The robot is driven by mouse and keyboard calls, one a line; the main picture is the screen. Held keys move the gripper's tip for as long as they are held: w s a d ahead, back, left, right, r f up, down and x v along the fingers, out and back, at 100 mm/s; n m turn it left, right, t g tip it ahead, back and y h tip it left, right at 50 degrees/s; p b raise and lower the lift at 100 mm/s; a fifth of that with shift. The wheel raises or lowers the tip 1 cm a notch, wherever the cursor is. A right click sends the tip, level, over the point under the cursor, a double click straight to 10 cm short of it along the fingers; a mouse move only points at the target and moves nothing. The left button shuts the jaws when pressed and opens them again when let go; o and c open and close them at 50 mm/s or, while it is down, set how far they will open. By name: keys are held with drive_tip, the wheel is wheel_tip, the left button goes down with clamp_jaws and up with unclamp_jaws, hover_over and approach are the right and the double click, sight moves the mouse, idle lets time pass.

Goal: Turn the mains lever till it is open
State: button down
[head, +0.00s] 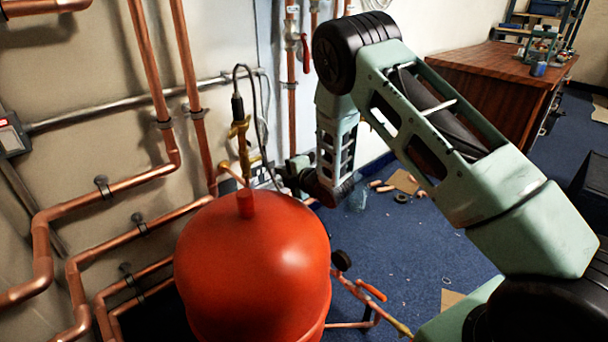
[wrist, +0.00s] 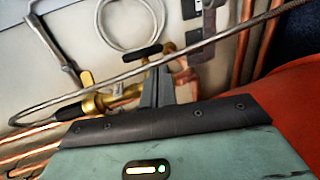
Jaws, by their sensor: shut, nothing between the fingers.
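My gripper (wrist: 157,78) is shut with nothing between its fingers. In the wrist view its fingertips overlap a brass valve (wrist: 118,97) with a dark handle (wrist: 160,50); I cannot tell whether they touch it. A flat grey lever (wrist: 58,42) runs up and left from the brass fitting. No label shows which handle is the mains lever. In the head view my gripper (head: 290,172) is low by the wall behind the red tank, its fingertips hard to make out. A red lever (head: 305,52) is on an upright copper pipe, and another red lever (head: 371,290) is low at right.
The red tank (head: 250,260) fills the lower middle. Copper pipes (head: 140,225) line the wall at left. A grey cable (wrist: 215,38) crosses close in the wrist view. A wooden desk (head: 490,85) stands at back right. Blue floor with scattered debris (head: 400,185) lies beyond my arm.

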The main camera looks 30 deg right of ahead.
drive_tip(key=s+d+r+m+g+h+p, duration=0.1)
drive_tip(key=s+d+r+m+g, duration=0.1)
drive_tip(key=s+r+m+g, duration=0.65)
drive_tip(key=s+d+r+m+t+h, duration=0.15)
drive_tip(key=s+m, duration=0.45)
drive_tip(key=s, duration=0.7)
drive_tip(key=s+d+r+m+g+h+p, duration=0.1)
drive_tip(key=s+r+m+g+h, duration=0.1)
drive_tip(key=s+r+m+g, duration=0.65)
drive_tip(key=s+a+f+n, duration=0.1)
drive_tip(key=s+a+n, duration=0.9)
drive_tip(key=s+a, duration=0.8)
wheel_tip(320, 180, up, 31)
drive_tip(key=w+p, duration=0.1)
drive_tip(key=p, duration=3)
drive_tip(key=shift+w+a+m+t+y, duration=0.2)
drive_tip(key=shift+w+m+t+y, duration=0.1)
drive_tip(key=shift+t+y, duration=0.15)
drive_tip(key=shift+d+f, duration=0.1)
drive_tip(key=shift+f, duration=0.05)
